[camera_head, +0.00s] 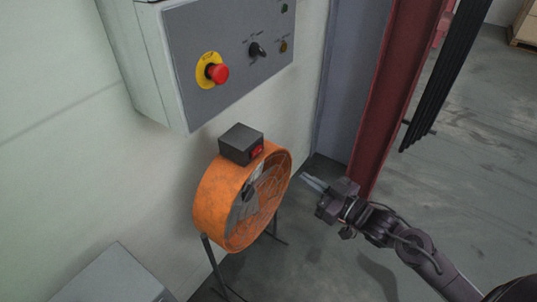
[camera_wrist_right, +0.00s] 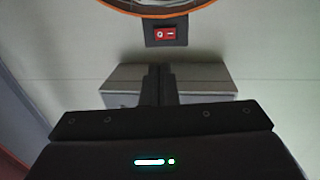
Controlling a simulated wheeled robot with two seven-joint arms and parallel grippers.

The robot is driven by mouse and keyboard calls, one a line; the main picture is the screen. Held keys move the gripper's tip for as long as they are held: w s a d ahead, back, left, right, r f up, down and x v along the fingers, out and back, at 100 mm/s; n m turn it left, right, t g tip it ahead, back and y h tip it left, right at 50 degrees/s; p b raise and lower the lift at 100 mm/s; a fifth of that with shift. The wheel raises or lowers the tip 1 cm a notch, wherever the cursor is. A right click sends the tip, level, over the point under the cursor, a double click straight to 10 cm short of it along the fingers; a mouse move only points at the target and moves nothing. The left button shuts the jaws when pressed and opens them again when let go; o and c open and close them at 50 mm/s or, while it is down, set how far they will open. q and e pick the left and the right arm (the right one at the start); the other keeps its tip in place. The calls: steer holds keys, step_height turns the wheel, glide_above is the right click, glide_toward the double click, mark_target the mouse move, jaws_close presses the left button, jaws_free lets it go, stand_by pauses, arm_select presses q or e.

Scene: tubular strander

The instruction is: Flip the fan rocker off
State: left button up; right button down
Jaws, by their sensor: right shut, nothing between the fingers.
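The orange drum fan (camera_head: 212,200) stands on dark legs by the wall, with a dark switch box (camera_head: 237,143) on its top. The red fan rocker (camera_head: 257,150) is on the front face of that box. In the right wrist view the rocker (camera_wrist_right: 166,34) shows at the top, below part of the orange fan rim (camera_wrist_right: 170,14); which side is pressed I cannot tell. My right gripper (camera_head: 305,178) is shut and empty, to the right of the fan and apart from the rocker. It also shows in the right wrist view (camera_wrist_right: 160,68). My left gripper is not in view.
A grey control box (camera_head: 225,60) with a red emergency stop button (camera_head: 217,73) and a black knob (camera_head: 257,50) hangs on the wall above the fan. A red column (camera_head: 398,80) stands behind my right gripper. A grey box (camera_head: 115,278) is at lower left.

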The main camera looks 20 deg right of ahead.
mark_target(260, 150)
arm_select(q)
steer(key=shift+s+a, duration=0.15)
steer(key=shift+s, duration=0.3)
arm_select(e)
steer(key=x, duration=1.3)
steer(key=shift+w+a, duration=0.15)
steer(key=shift+w, duration=0.1)
